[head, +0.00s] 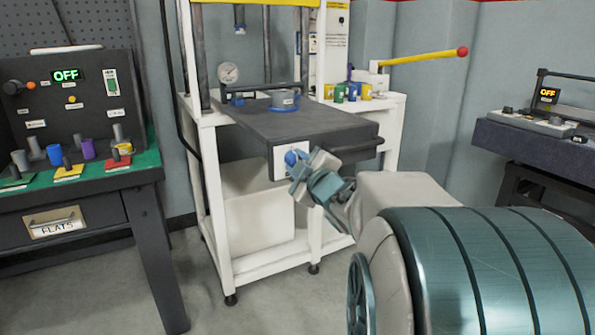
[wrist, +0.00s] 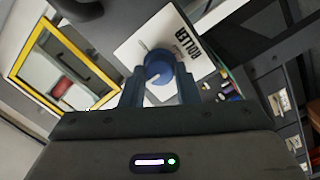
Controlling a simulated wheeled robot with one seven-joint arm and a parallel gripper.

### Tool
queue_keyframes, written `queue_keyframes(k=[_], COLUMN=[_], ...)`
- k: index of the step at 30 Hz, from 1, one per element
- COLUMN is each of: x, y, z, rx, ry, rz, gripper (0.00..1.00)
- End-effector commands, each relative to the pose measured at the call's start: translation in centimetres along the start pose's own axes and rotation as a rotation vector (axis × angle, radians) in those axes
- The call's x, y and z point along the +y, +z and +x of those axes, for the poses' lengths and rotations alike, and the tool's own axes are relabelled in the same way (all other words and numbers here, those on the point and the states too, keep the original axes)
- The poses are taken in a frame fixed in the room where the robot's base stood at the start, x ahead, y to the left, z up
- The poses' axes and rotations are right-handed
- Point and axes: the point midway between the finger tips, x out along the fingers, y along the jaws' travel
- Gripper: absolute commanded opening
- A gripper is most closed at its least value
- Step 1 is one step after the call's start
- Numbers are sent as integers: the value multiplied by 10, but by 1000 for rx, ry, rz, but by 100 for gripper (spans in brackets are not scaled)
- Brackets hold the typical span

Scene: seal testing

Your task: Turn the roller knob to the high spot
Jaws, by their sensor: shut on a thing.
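The roller knob is a round blue knob (head: 291,158) on a white plate (head: 279,165) at the front of the dark press table. In the wrist view, the blue knob (wrist: 158,70) sits between the two fingers, and its plate (wrist: 205,45) reads "ROLLER". A white mark shows on the knob's face. My gripper (head: 303,165) reaches the knob from the front right in the head view. In the wrist view, my gripper (wrist: 160,88) is shut on the knob, with a finger on each side. The plate's other markings are partly hidden by the fingers and knob.
A dark table (head: 300,125) on a white frame bears a blue ring-shaped part (head: 285,101). A yellow lever (head: 425,58) with a red tip stands behind. A green-topped bench (head: 130,178) with a control panel is at left; a dark bench (head: 535,145) is at right.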

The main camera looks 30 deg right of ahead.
Motion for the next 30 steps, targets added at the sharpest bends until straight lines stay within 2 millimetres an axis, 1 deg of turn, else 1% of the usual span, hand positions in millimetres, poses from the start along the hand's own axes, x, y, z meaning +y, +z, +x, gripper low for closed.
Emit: queue_keyframes(k=[15,16,17,18,30], x=[0,0,0,0,-1], y=[1,0,1,0,-1], z=[0,0,0,0,-3], rx=[-1,-1,-1,0,2], ry=[0,0,0,0,-1], rz=[-22,-22,-22,-21,-21], gripper=[5,31,39,50,50])
